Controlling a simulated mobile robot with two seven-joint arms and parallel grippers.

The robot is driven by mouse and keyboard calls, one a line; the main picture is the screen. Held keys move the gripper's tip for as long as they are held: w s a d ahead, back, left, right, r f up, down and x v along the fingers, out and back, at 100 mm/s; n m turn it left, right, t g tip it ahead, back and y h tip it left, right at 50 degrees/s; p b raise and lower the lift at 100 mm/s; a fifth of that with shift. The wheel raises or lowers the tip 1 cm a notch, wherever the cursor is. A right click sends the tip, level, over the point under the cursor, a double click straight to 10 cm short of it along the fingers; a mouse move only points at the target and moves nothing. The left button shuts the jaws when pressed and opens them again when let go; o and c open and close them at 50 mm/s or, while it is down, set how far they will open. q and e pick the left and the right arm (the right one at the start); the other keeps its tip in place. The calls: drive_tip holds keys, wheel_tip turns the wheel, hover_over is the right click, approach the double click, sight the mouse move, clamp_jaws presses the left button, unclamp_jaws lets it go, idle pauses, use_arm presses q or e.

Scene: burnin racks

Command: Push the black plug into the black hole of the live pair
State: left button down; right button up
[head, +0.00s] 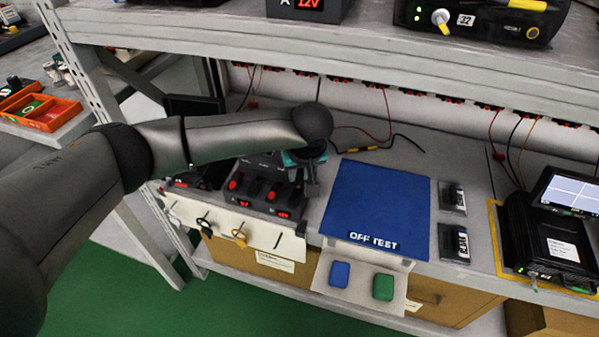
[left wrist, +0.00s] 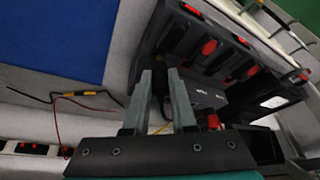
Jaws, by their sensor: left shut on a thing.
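My left gripper (head: 311,188) points down at the right end of a dark bench unit (head: 262,187) with red posts and small lit red displays. In the left wrist view its two grey fingers (left wrist: 160,78) are close together, shut on a small dark piece, apparently the black plug, which is mostly hidden between them. The unit (left wrist: 178,36) lies just beyond the fingertips there, with red parts and dark sockets. I cannot tell which hole is the black one of the live pair, nor whether the plug touches it. My right gripper is out of view.
A blue OFF TEST mat (head: 375,205) lies right of the gripper. A loose red and black lead with yellow sleeves (head: 360,149) lies behind it. A black instrument (head: 545,240) stands at the far right. The upper shelf edge (head: 400,70) overhangs the bench.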

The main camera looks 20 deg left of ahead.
use_arm(q)
drive_tip(key=shift+f+b, duration=1.15)
drive_tip(key=shift+f, duration=0.15)
idle(1.4)
drive_tip(key=shift+c, duration=1.3)
unclamp_jaws()
drive_tip(key=shift+r, duration=0.15)
drive_tip(key=shift+r+p, duration=2.05)
drive_tip(key=shift+r, duration=0.6)
